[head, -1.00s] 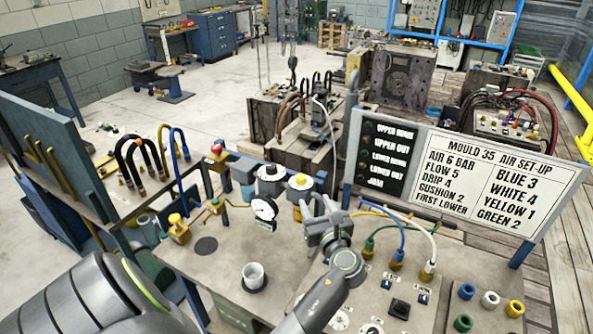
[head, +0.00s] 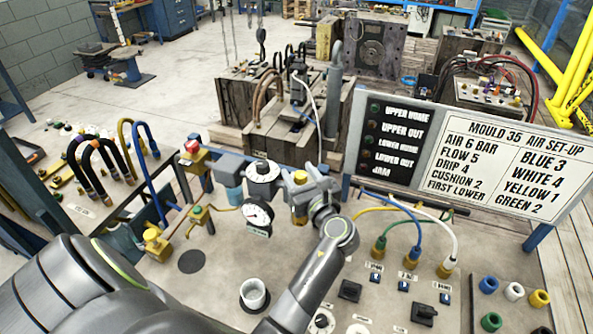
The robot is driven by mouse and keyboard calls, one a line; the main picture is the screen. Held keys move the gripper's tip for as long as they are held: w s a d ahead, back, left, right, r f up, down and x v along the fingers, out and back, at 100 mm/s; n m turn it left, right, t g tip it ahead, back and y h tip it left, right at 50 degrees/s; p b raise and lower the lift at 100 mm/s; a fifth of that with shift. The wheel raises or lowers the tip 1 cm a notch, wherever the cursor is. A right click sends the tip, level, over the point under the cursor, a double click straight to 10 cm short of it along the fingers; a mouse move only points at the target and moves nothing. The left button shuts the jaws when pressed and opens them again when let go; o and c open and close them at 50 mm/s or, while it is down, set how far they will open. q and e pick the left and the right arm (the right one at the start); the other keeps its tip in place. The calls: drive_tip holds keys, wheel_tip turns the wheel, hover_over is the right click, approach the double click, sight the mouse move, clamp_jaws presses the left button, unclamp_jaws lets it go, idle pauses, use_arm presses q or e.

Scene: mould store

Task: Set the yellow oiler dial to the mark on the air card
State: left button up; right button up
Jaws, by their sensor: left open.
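The yellow oiler dial (head: 300,178) tops the yellow-bodied oiler at the back of the bench, just right of a white-faced dial with a black knob (head: 262,171). My left gripper (head: 309,192) is open at the oiler's right side, close to the dial. It hides part of the dial, and I cannot tell whether it touches. The dial's scale is too small to read. The air card (head: 505,158) at right reads "Mould 35 air set-up", with air 6 bar, flow 5, drip 4, cushion 2, first lower. My right gripper is not in view.
A round gauge (head: 257,216) stands just in front of the dials. A white cup (head: 253,294) sits at the front. Blue, yellow and white hoses (head: 416,228) arch right of my gripper. A red-topped valve (head: 193,148) stands at left.

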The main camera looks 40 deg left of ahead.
use_arm(q)
drive_tip(key=shift+d, duration=0.1)
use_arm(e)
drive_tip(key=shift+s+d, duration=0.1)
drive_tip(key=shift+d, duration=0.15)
